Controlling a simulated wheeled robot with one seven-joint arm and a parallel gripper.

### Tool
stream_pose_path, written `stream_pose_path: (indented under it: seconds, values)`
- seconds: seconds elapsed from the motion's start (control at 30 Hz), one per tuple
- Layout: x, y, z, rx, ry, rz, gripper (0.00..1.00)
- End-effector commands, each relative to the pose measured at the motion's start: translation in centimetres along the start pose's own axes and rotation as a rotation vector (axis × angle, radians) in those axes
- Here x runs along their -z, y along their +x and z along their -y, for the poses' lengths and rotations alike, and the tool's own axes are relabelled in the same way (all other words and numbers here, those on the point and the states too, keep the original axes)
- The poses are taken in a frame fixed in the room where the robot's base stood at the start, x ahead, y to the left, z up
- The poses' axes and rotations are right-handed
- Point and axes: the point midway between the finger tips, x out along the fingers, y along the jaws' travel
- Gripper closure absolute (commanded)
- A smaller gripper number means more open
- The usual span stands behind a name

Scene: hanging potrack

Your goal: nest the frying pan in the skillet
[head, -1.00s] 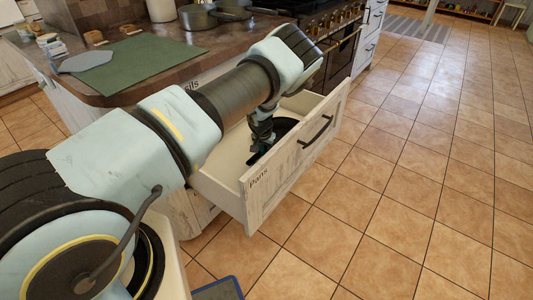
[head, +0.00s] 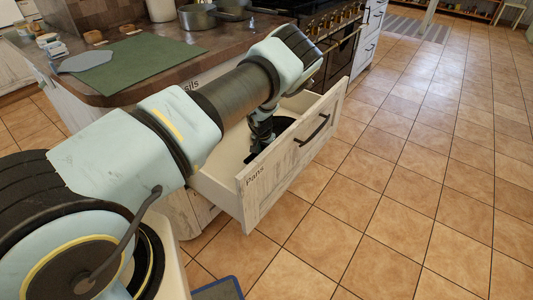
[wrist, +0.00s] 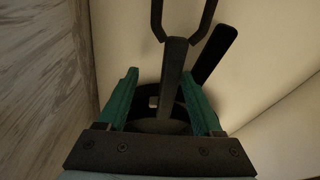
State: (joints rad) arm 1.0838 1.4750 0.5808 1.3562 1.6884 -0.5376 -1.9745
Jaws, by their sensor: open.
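My gripper (head: 258,154) points down inside the open drawer marked "Pans" (head: 255,202). In the wrist view its two green fingers (wrist: 161,103) stand apart, open, on either side of a grey handle (wrist: 174,70) with a forked loop end. A second, black handle (wrist: 215,53) slants up just right of it. A dark round pan body shows low between the fingers, mostly hidden by my gripper. In the head view a dark pan (head: 284,128) shows partly behind my wrist. I cannot tell which handle is the frying pan's and which the skillet's.
The drawer's front panel (head: 300,143) and side walls stand close around my gripper. The counter above holds a green mat (head: 140,62) and grey pots (head: 197,17). The tiled floor (head: 410,170) to the right is clear.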

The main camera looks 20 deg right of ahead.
Motion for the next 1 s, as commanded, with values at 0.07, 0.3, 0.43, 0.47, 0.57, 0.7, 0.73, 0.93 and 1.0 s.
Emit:
stream_pose_path:
  seconds: [0.07, 0.3, 0.43, 0.47, 0.57, 0.7, 0.73, 0.93, 1.0]
  values:
    - [0.0, 0.0, 0.0, 0.001, 0.000, 0.000, 0.21]
    - [0.0, 0.0, 0.1, 0.002, -0.001, -0.001, 0.00]
    - [0.0, 0.0, 0.1, 0.002, 0.000, -0.001, 0.00]
    - [0.1, 0.0, 0.1, 0.002, 0.000, -0.001, 0.00]
    - [0.1, -0.1, 0.1, 0.001, 0.000, -0.001, 0.00]
    - [0.1, -0.6, 0.0, 0.001, 0.000, -0.002, 0.00]
    - [0.1, -0.7, 0.0, 0.001, 0.000, -0.002, 0.00]
    - [0.1, -1.9, 0.0, 0.001, -0.001, -0.002, 0.00]
    - [0.2, -2.4, 0.0, 0.000, -0.001, -0.002, 0.00]
